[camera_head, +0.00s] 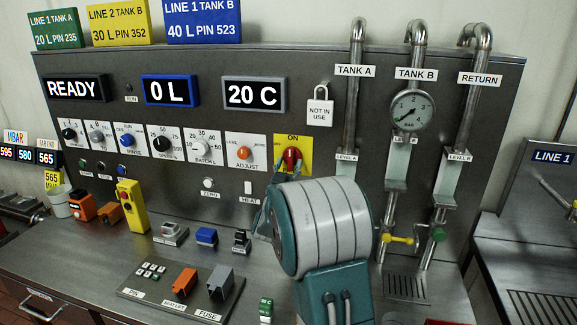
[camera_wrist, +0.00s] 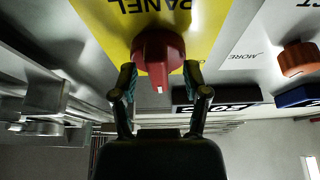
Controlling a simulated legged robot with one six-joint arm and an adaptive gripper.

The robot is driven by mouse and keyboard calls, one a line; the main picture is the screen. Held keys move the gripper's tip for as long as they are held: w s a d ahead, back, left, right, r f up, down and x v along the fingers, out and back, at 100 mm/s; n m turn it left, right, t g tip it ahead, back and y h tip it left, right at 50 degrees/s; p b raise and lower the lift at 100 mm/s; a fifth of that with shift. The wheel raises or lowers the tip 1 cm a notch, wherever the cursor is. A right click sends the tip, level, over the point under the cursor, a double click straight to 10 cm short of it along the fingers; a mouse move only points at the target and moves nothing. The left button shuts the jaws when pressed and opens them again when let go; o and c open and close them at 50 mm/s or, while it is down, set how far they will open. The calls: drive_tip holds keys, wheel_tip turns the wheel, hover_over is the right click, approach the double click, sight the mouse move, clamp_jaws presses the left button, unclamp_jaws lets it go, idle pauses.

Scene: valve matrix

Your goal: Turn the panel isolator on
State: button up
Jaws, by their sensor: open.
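The panel isolator is a red rotary knob (camera_head: 291,158) on a yellow plate (camera_head: 305,141) marked ON at its top, right of the ADJUST dial. The wrist view shows the red knob (camera_wrist: 158,50) and the yellow plate (camera_wrist: 105,22) upside down, with the word PANEL. A small white mark shows on the knob's near end; I cannot tell its setting surely. My gripper (camera_wrist: 160,80) is open, its two fingertips on either side of the knob's near end. I see small gaps and cannot tell any contact. My wrist hides the plate's lower part in the head view.
The ADJUST dial (camera_head: 244,153) is close on the left; its orange knob (camera_wrist: 298,60) shows in the wrist view. Pipes and a pressure gauge (camera_head: 411,110) stand to the right. Several switches and boxes, including a yellow pendant (camera_head: 132,206), stand on the steel bench (camera_head: 95,258).

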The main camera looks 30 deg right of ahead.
drive_tip(key=v, duration=1.2)
